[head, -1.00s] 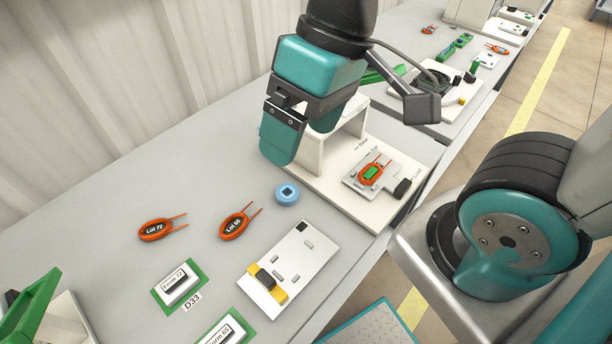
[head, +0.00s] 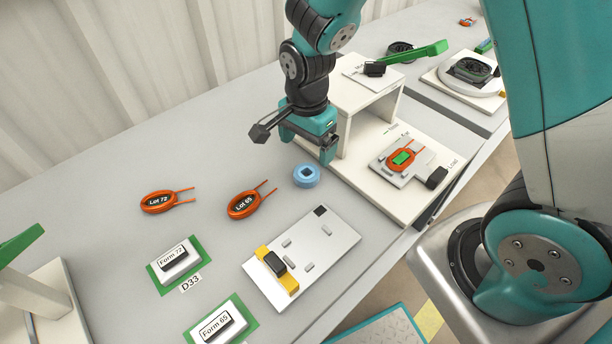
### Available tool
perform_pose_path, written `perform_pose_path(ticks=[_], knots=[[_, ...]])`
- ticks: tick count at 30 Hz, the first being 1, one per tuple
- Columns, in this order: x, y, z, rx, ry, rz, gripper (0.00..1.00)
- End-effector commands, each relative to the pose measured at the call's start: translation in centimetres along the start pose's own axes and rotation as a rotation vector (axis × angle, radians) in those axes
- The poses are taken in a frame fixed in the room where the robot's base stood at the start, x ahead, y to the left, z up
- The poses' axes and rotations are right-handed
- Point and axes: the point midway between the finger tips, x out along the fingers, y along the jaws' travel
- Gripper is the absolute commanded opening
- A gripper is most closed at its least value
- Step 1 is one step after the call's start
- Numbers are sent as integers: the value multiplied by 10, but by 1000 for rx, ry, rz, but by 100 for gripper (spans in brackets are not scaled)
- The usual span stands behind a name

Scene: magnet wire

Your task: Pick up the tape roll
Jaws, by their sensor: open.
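The tape roll (head: 306,175) is a small light blue ring with a dark square centre, lying flat on the grey bench in the head view. My gripper (head: 308,146) is open, pointing down just behind the tape roll, nearer the wall. It appears higher than the roll and apart from it. Nothing is visible between its fingers.
A white fixture (head: 385,140) with a raised platform stands close to the right of my gripper. Orange coils Lot 65 (head: 243,205) and Lot 72 (head: 158,202) lie to the left. A white plate with a yellow block (head: 277,268) lies in front.

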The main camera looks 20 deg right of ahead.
Motion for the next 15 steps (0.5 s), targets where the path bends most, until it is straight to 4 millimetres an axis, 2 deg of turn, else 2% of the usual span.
perform_pose_path(ticks=[1,3,11,15], knots=[[12,1,0,-1,-1,5,92],[24,1,0,-1,-1,4,92],[44,-1,0,-2,-1,1,92],[65,-3,-1,-2,-2,4,92]])
